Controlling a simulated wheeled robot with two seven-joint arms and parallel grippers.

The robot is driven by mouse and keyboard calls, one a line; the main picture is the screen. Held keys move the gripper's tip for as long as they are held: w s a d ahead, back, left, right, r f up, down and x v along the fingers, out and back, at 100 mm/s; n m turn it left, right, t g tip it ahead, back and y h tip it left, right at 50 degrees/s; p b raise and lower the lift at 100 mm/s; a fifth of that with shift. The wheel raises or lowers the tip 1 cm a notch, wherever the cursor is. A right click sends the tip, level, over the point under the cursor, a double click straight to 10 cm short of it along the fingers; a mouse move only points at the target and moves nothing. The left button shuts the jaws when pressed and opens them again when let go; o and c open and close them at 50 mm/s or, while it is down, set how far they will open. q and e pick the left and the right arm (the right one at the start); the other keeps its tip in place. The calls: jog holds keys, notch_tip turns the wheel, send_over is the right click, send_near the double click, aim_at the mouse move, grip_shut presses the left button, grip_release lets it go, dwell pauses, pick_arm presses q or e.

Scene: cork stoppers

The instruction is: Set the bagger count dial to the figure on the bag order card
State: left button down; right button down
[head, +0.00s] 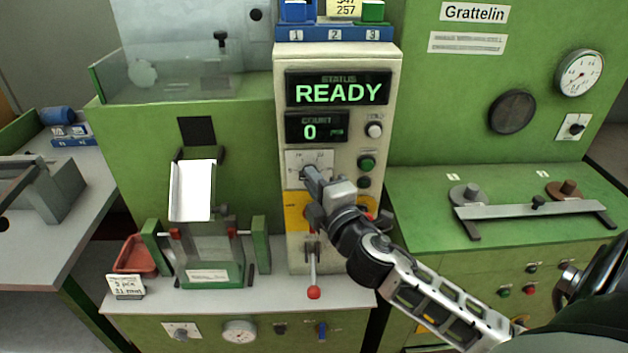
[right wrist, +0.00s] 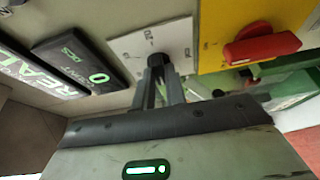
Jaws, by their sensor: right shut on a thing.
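The count dial's white plate (head: 295,158) is on the cream control column, left of centre, under the count display (head: 316,127), which reads 0. My right gripper (head: 309,172) is at the dial and covers most of its knob. In the right wrist view, the fingers (right wrist: 160,90) are shut on the dark dial knob (right wrist: 158,66), against the marked plate (right wrist: 135,45). The pointer's setting is hidden. A small white card (head: 126,286) stands at the lower left by the red tray; its writing looks like "5 pcs", with a blurred second line. My left gripper is not in view.
The status display (head: 338,89) reads READY. Beside the dial are a green button (head: 366,163) and, on a yellow panel, a red switch (right wrist: 262,48). A red-tipped lever (head: 314,291) hangs below. A white chute (head: 192,190) and red tray (head: 134,254) are left.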

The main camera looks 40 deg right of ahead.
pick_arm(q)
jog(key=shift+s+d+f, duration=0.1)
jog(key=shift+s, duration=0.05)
pick_arm(e)
jog(key=shift+n, duration=0.3)
jog(key=c, duration=1.4)
grip_release()
jog(key=shift+c, duration=0.2)
pick_arm(q)
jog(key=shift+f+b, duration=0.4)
jog(key=shift+b, duration=0.35)
pick_arm(e)
jog(key=s+a, duration=0.2)
jog(key=s, duration=1.3)
jog(key=shift+s+a, duration=0.3)
jog(key=shift+s, duration=0.1)
